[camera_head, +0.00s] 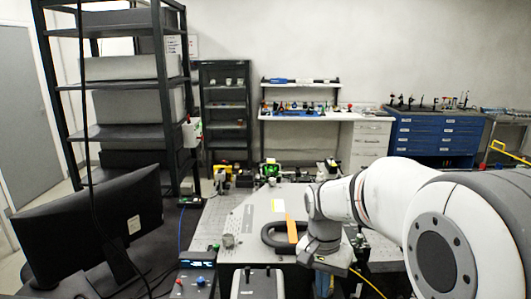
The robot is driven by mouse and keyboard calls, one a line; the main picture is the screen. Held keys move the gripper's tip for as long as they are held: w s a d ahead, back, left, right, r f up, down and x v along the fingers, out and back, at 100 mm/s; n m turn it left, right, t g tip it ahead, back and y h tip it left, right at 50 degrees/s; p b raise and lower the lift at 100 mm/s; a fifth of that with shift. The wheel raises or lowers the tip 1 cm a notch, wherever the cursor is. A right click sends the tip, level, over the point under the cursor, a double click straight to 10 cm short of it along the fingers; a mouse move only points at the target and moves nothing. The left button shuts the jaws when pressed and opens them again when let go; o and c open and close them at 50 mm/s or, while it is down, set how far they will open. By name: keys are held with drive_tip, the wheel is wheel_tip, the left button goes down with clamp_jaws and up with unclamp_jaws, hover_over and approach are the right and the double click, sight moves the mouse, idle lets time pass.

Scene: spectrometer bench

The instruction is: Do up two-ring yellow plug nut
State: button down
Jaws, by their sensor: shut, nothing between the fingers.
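I cannot make out the two-ring yellow plug nut at this distance. A yellow cable (368,282) runs along the bench at the lower right, beside my wrist; its end is hidden. My arm reaches in from the right over the bench, with its wrist above the right part of the bench plate. My gripper's fingers do not show; the wrist and the picture's lower edge hide that area.
The grey bench plate (250,212) carries a black curved handle (270,238), an orange strip (291,229) and a small metal cylinder (229,241). A black monitor (85,230) stands at left. Small instruments line the back edge. A control box (197,280) sits in front.

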wheel_tip(320, 180, up, 6)
drive_tip(key=p, duration=0.4)
drive_tip(key=shift+w+a+p, duration=0.2)
drive_tip(key=shift+w+p, duration=0.1)
drive_tip(key=shift+p, duration=0.1)
